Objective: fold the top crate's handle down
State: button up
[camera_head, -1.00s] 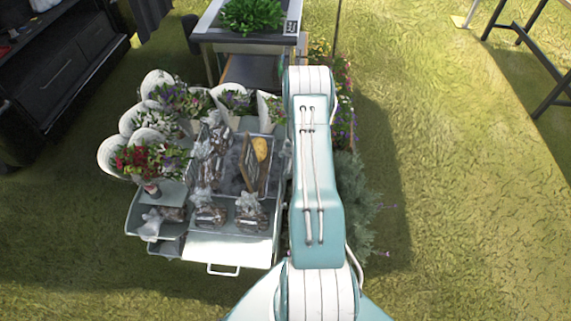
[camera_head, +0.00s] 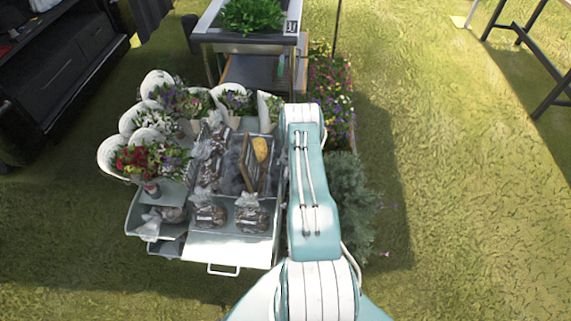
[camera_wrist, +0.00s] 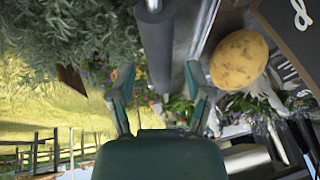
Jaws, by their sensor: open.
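A grey metal crate with a potato (camera_head: 261,149) and wood-edged boards in it sits on the stacked crates (camera_head: 232,247) left of my arm in the head view; it looks like the top one. The potato also shows in the wrist view (camera_wrist: 238,60). A dark grey cylindrical bar (camera_wrist: 156,50), possibly the crate's handle grip, runs beside a metal wall in the wrist view. My gripper (camera_wrist: 160,95) is open, its two fingers apart below the bar's visible end. I cannot tell if they touch it. My arm hides the gripper in the head view.
A light pull handle (camera_head: 224,270) is at the stack's front. Flower buckets (camera_head: 140,150) and bagged goods (camera_head: 210,215) crowd the stack. A bushy grey-green plant (camera_head: 352,195) stands close right of my arm. A table (camera_head: 250,42) is behind.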

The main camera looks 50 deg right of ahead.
jog(key=shift+w+f, duration=0.1)
jog(key=shift+f, duration=0.15)
grip_shut()
jog(key=shift+d, duration=0.1)
jog(key=shift+s+d+f+m+t+y, duration=0.55)
jog(key=shift+t+y, duration=0.35)
jog(key=shift+t, duration=0.5)
jog(key=shift+s+d+f+m+t+y, duration=0.3)
jog(key=shift+s+t+y, duration=0.45)
jog(key=shift+t, duration=0.65)
jog(key=shift+s+d+f+m+t+y, duration=0.4)
jog(key=shift+t+y, duration=0.65)
jog(key=shift+t, duration=0.35)
jog(key=shift+f, duration=0.1)
